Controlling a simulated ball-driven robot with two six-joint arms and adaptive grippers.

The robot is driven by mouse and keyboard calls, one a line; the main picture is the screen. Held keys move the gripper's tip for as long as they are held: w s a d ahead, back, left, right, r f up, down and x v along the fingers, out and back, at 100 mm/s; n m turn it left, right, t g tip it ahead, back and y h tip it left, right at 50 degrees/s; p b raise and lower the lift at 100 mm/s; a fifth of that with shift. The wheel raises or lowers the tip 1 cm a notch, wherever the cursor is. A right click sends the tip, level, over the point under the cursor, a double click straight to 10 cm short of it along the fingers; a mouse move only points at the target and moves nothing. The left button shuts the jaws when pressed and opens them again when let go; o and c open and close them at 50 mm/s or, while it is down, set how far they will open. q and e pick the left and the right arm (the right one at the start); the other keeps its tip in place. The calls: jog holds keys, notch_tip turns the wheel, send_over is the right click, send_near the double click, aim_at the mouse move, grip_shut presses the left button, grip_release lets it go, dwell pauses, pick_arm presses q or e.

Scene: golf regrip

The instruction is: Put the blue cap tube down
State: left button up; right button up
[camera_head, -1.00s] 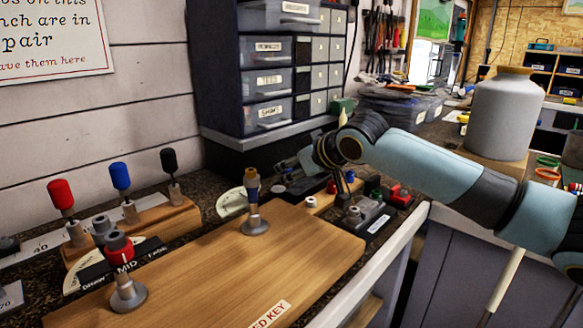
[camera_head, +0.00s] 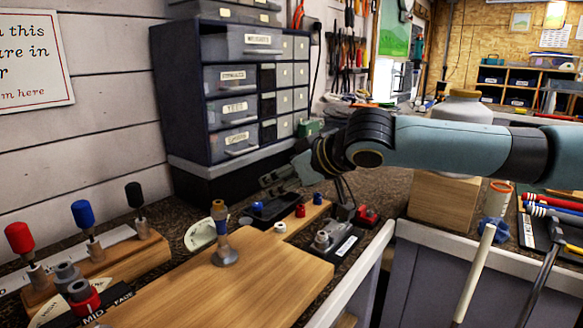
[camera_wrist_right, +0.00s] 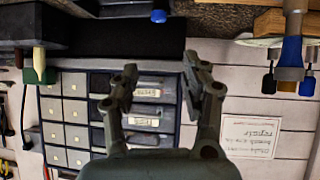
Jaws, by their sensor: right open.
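A short tube with a blue band and a yellow-brown top (camera_head: 220,222) stands upright on a flared grey base on the wooden board (camera_head: 200,290). It also shows upside down at the right of the right wrist view (camera_wrist_right: 290,58). My right gripper (camera_head: 270,179) is open and empty, in front of the drawer cabinet and beyond the upright tube. Its spread fingers (camera_wrist_right: 164,82) show nothing between them. My left gripper is out of view.
A drawer cabinet (camera_head: 232,95) stands close behind my right gripper. A dark tray (camera_head: 275,210) lies below it. Red, blue (camera_head: 83,213) and black grips stand on a wooden rack at the left. Much of the board is bare.

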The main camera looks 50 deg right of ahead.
jog(key=p+v, duration=0.2)
jog(key=v, duration=0.1)
jog(key=shift+a, duration=0.1)
dwell(0.6)
